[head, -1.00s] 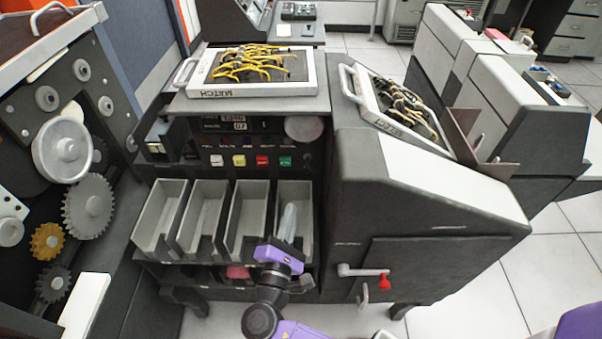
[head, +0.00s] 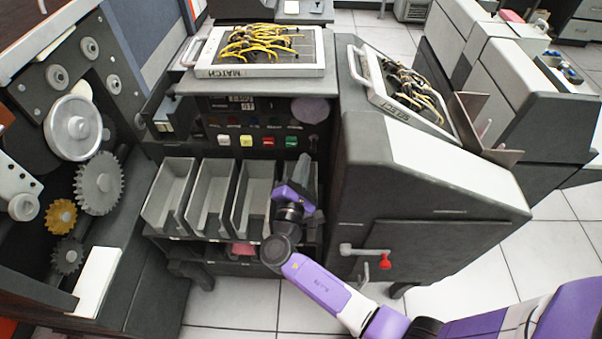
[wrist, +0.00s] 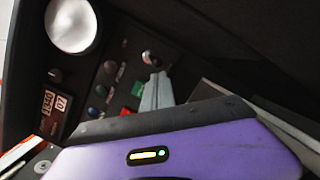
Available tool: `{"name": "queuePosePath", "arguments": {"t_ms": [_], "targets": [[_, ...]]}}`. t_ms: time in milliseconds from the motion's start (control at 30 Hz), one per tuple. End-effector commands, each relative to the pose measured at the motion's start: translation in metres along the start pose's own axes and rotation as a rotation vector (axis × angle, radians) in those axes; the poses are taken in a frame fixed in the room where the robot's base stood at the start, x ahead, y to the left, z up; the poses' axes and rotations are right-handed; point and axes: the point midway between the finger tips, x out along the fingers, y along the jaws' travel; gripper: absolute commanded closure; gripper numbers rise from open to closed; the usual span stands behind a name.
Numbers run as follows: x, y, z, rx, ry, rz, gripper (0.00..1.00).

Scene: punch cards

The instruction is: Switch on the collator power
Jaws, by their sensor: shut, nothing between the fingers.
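The collator's dark control panel (head: 218,122) stands above the row of grey bins. It carries white, yellow, red and green buttons. In the wrist view a small metal toggle switch (wrist: 150,58) shows near the panel's edge, beyond the green button (wrist: 126,112). Its on or off position is unclear. My gripper (head: 308,157) is raised over the rightmost bin, just below the right end of the panel. In the wrist view its grey fingers (wrist: 157,90) are shut with nothing between them, and their tips point at the switch from close by. I cannot tell whether they touch.
A pale round disc (head: 310,111) sits on the panel, also in the wrist view (wrist: 72,25). The sloped dark cabinet (head: 430,170) stands close to my gripper's right. Grey bins (head: 212,200) lie left and below. A MATCH tray (head: 268,71) with yellow cables rests on top.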

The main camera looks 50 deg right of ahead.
Motion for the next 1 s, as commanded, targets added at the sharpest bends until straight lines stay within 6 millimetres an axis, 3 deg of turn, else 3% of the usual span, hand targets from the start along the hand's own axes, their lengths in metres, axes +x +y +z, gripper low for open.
{"name": "queuePosePath", "arguments": {"t_ms": [1000], "targets": [[0.0045, 0.0046, 0.0049, -0.015, 0.057, -0.063, 1.00]]}}
